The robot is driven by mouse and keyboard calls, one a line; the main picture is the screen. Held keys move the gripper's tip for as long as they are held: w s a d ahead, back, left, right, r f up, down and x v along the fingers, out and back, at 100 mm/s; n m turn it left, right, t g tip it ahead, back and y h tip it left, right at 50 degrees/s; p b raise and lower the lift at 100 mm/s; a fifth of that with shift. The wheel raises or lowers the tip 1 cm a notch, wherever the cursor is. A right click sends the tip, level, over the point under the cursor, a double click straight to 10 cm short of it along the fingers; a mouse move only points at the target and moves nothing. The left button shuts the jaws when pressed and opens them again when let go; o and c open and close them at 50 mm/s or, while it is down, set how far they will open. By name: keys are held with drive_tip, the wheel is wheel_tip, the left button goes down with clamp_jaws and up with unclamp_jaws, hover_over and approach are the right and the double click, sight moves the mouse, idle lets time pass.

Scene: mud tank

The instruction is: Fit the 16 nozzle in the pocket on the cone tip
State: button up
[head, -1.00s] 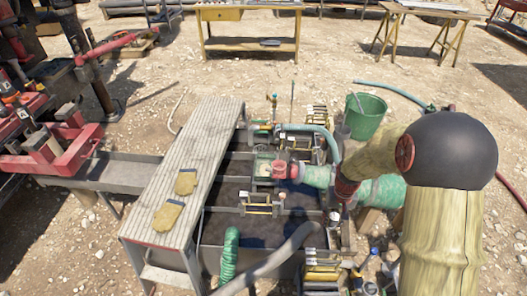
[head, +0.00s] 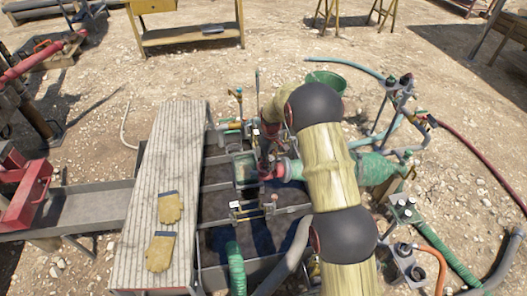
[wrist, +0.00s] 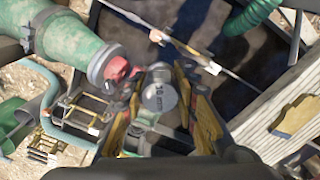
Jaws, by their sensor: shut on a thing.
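The 16 nozzle (wrist: 159,97) is a round grey piece with "16" on its face. My gripper (wrist: 162,92) is shut on it, with yellow and black fingers at both sides. The green cone (wrist: 72,42) ends in a red tip (wrist: 117,70), just left of the nozzle in the wrist view; the two look apart, but the depth gap cannot be told. The pocket's opening is not clearly visible.
A slatted walkway (head: 165,190) with two yellow gloves (head: 168,208) runs along the tank's left. A green corrugated hose (head: 236,268) dips into the tank. Racks with small parts (wrist: 85,108) stand near the cone. A green bucket (head: 326,82) stands behind my arm.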

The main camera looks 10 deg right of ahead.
drive_tip(key=w+f+n, duration=0.6)
drive_tip(key=w+f, duration=0.2)
drive_tip(key=w, duration=0.3)
drive_tip(key=shift+w+f, duration=0.2)
drive_tip(key=shift+f, duration=0.15)
drive_tip(key=shift+f, duration=0.1)
idle(0.5)
drive_tip(key=shift+f+b, duration=1.05)
drive_tip(key=shift+f, duration=0.3)
drive_tip(key=shift+f, duration=0.25)
drive_tip(key=shift+f+b, duration=0.3)
drive_tip(key=shift+b, duration=0.05)
drive_tip(key=shift+s+f+b, duration=0.15)
drive_tip(key=shift+f+b, duration=0.3)
drive_tip(key=shift+f, duration=0.25)
